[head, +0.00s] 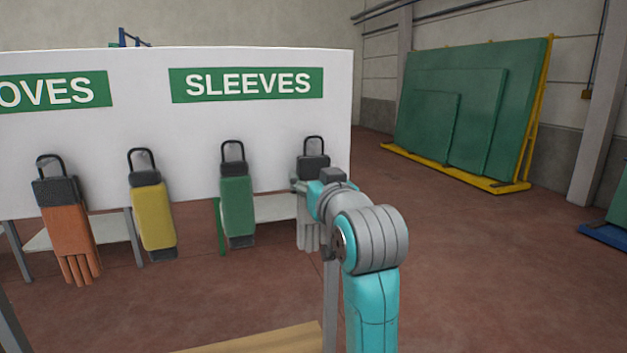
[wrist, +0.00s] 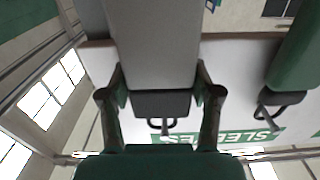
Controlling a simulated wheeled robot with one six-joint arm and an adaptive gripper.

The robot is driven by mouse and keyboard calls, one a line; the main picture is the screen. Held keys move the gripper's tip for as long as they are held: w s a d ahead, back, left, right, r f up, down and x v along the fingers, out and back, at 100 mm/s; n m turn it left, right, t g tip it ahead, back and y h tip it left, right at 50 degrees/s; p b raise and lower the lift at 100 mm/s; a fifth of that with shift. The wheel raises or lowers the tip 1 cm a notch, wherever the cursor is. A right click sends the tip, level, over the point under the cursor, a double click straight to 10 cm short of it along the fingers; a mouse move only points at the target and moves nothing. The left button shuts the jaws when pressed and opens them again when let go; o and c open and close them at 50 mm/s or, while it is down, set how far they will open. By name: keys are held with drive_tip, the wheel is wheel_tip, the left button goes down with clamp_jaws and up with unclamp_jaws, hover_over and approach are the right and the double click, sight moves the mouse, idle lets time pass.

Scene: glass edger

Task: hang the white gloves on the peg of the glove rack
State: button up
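The white gloves (head: 309,234) hang upright at the right end of the white rack board (head: 140,115), partly hidden behind my arm. Their dark cuff (wrist: 161,104) and black loop (head: 313,145) show above the pale body. In the wrist view a short peg (wrist: 165,127) shows inside the loop, and the loop appears to be around it. My gripper (wrist: 160,90) has one finger on each side of the cuff, close against its edges. It appears shut on the gloves, though contact is hard to see.
Orange gloves (head: 70,232), a yellow sleeve (head: 153,215) and a green sleeve (head: 237,207) hang from neighbouring pegs to the left. A green "SLEEVES" sign (head: 247,84) is above. Green panels on a yellow rack (head: 525,150) stand far right.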

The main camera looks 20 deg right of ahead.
drive_tip(key=shift+r, duration=0.1)
drive_tip(key=shift+r, duration=0.45)
idle(0.4)
drive_tip(key=shift+s, duration=3.75)
